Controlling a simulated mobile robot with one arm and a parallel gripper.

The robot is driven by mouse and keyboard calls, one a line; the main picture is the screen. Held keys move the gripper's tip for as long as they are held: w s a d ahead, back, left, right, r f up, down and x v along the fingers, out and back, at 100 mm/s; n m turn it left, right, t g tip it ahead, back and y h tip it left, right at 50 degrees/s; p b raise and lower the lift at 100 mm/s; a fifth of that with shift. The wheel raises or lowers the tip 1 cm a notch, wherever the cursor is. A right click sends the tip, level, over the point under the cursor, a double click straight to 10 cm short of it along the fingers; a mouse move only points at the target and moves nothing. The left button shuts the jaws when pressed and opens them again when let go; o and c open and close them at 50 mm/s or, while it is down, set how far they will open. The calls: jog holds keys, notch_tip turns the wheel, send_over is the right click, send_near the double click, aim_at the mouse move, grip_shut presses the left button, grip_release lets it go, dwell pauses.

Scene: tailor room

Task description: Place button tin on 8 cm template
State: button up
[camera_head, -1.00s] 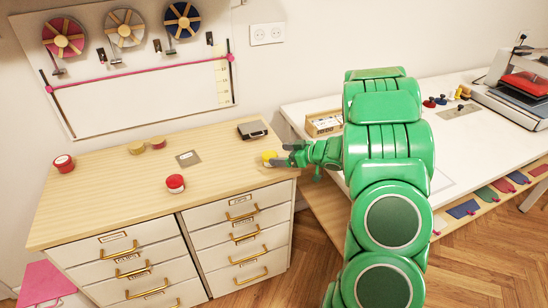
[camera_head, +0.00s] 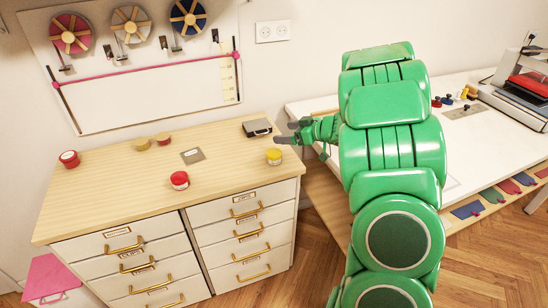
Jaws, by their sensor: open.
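Several small round tins stand on the wooden top of the drawer cabinet (camera_head: 110,195). A yellow tin (camera_head: 274,156) stands upright near its right edge. A red tin (camera_head: 179,181) is near the front middle, and another red tin (camera_head: 69,159) is at the left. I cannot tell which one is the button tin.
A dark case (camera_head: 257,127) lies at the back right, close to my gripper. A white table (camera_head: 470,140) with a press (camera_head: 520,85) is to the right. The cabinet's front left is clear.

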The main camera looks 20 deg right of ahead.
jog(key=w+d+r+m+t+h, duration=0.1)
jog(key=w+d+r+h, duration=0.45)
jog(key=d, duration=0.25)
jog(key=w+d+r+m+h, duration=0.1)
jog(key=w+d+r+h, duration=0.4)
jog(key=d, duration=0.4)
jog(key=n+g+y, duration=0.2)
jog(key=g+y, duration=0.3)
jog(key=g, duration=0.3)
send_near(274, 152)
jog(key=shift+x, duration=5.25)
jog(key=shift+s, duration=0.15)
jog(key=c, duration=1.3)
jog(key=shift+r, duration=1.6)
jog(key=shift+s+a+r, duration=0.5)
jog(key=shift+s+r, duration=1.15)
jog(key=shift+s, duration=0.6)
jog(key=shift+s+a+r, duration=0.45)
jog(key=shift+s+r, duration=1.15)
jog(key=shift+s, duration=0.65)
jog(key=shift+s+a+r, duration=0.5)
jog(key=shift+s+r, duration=1.15)
jog(key=shift+s, duration=0.65)
